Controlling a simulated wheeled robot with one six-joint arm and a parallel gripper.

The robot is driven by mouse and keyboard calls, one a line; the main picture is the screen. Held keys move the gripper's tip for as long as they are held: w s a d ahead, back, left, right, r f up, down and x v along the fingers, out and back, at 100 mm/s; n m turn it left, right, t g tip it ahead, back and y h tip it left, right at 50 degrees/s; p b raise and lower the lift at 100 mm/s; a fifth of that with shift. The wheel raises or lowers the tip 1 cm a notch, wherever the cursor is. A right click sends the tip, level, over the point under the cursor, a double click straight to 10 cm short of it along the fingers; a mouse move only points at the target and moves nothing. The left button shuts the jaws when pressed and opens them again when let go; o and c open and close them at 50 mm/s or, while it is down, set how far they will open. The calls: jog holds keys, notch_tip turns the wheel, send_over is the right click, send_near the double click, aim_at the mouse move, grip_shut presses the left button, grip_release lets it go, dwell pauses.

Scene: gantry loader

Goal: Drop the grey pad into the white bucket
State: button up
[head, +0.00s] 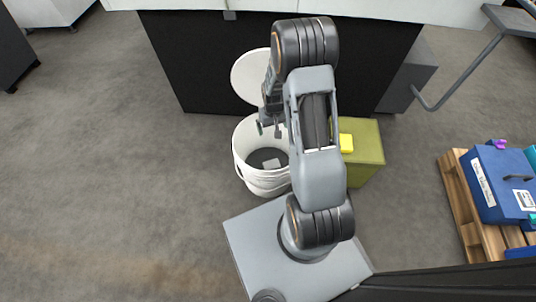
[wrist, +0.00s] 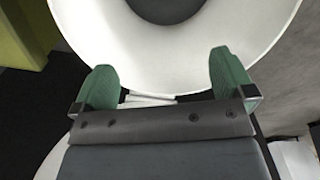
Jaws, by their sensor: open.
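The white bucket (head: 241,160) stands open on the floor, left of my arm in the head view. Its pale wall and rim also fill the top of the wrist view (wrist: 150,60). A small light grey piece (head: 272,163), which looks like the grey pad, lies on the dark bottom inside the bucket. My gripper (head: 269,128) is above the bucket's far side. In the wrist view my gripper (wrist: 165,80) has its two green fingers wide apart with nothing held between them. The pad is not clearly seen in the wrist view.
A round white lid (head: 250,77) stands up behind the bucket. A green box (head: 366,150) with a yellow block (head: 346,143) on it is right of my arm. A blue case (head: 497,185) sits on a wooden pallet (head: 463,205) at the right. Floor at the left is clear.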

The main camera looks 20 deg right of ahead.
notch_tip(320, 180, up, 8)
jog(key=p, duration=0.2)
jog(key=shift+f, duration=0.15)
dwell(0.5)
